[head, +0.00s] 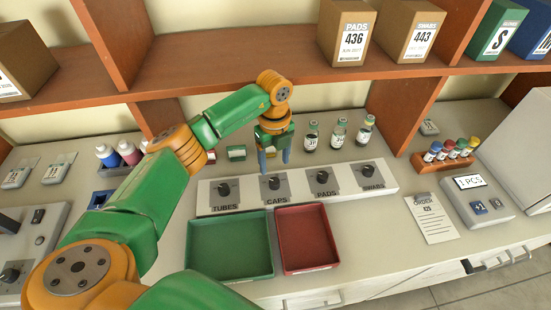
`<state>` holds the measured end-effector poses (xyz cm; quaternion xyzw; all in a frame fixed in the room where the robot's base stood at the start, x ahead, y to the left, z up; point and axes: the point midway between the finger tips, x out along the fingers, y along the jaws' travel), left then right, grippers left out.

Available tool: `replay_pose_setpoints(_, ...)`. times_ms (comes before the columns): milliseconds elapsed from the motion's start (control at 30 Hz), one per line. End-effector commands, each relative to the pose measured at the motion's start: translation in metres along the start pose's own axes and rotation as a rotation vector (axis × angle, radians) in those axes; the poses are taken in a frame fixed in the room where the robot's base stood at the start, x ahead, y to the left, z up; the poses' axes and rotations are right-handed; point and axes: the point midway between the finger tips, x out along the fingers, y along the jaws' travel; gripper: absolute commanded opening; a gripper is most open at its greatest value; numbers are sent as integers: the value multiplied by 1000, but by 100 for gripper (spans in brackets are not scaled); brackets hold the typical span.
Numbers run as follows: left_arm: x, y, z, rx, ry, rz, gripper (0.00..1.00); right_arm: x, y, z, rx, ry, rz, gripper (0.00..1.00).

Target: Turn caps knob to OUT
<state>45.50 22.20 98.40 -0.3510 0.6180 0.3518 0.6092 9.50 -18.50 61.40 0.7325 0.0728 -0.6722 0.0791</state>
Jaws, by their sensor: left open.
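The white panel (300,199) carries a row of black knobs labelled TUBES, CAPS, PADS and SWABS. The CAPS knob (274,183) is second from the left, on its grey plate. Its pointer direction and any OUT mark are too small to read. My left gripper (275,160) reaches down from above with its two blue fingers apart, empty. In the picture its fingertips are just above and behind the CAPS knob; I see no contact. My right gripper is not in view.
A green tray (229,273) and a red tray (308,266) lie in front of the panel. Several small vials (338,134) stand behind it. The wooden shelf (220,75) runs above. A scale (478,204) and an order sheet (431,220) are at right.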

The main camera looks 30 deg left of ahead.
Motion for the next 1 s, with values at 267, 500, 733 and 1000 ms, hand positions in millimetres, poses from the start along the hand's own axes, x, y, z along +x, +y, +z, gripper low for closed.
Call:
replay_pose_setpoints(267,51,1,-1,0,3,3,68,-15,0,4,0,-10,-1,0)
replay_pose_setpoints(500,66,0,-1,1,1,1,68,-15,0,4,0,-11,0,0)
replay_pose_setpoints(733,66,0,0,1,1,1,39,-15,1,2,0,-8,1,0)
replay_pose_setpoints(1000,66,0,-1,2,1,1,0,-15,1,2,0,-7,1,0)
